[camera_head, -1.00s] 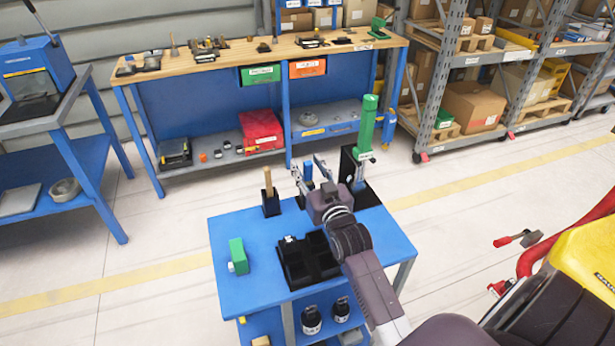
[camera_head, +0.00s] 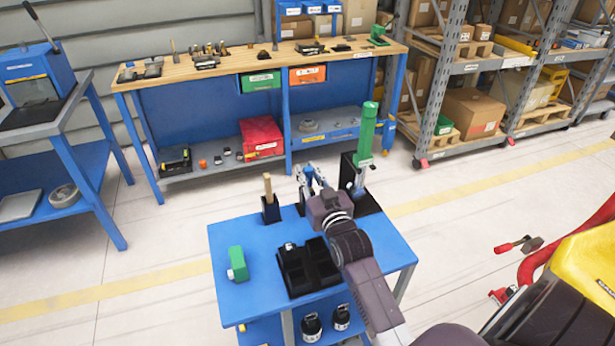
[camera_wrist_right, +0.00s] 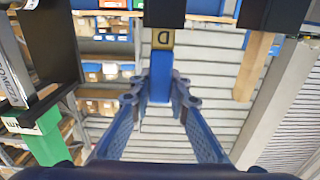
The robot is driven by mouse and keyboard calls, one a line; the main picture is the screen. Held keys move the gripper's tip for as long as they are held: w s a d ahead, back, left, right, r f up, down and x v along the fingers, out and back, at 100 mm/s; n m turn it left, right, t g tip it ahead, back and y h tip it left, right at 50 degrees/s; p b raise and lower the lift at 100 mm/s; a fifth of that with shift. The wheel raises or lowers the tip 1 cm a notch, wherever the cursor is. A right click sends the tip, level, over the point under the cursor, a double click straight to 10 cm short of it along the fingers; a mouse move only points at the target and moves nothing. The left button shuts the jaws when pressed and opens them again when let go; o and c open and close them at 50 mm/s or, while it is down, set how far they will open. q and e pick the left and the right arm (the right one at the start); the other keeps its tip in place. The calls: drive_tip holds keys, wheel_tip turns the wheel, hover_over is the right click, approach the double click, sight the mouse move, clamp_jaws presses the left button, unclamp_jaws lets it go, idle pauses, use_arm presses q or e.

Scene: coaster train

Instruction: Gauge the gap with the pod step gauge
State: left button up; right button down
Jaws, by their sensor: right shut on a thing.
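A blue-handled tool (camera_head: 308,173) stands upright at the back of the small blue cart (camera_head: 235,300), its lower part hidden by my arm. In the right wrist view its blue handle (camera_wrist_right: 160,78) carries a tan label marked D, next to a black holder. I cannot tell for sure that it is the pod step gauge. My right gripper (camera_head: 311,178) is shut on this handle, one finger on each side. A wooden-handled tool (camera_head: 268,186) stands in a black holder to the left, and a tall green tool (camera_head: 367,130) in a black stand to the right. My left gripper is out of view.
A black tray (camera_head: 295,283) with compartments and a green block-shaped thing (camera_head: 237,263) lie on the cart. The front left of the cart top is clear. A long workbench (camera_head: 220,66) stands behind, and a red and yellow machine (camera_head: 580,260) is at the right.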

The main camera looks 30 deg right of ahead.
wheel_tip(320, 180, up, 20)
idle(0.4)
drive_tip(key=shift+f, duration=0.1)
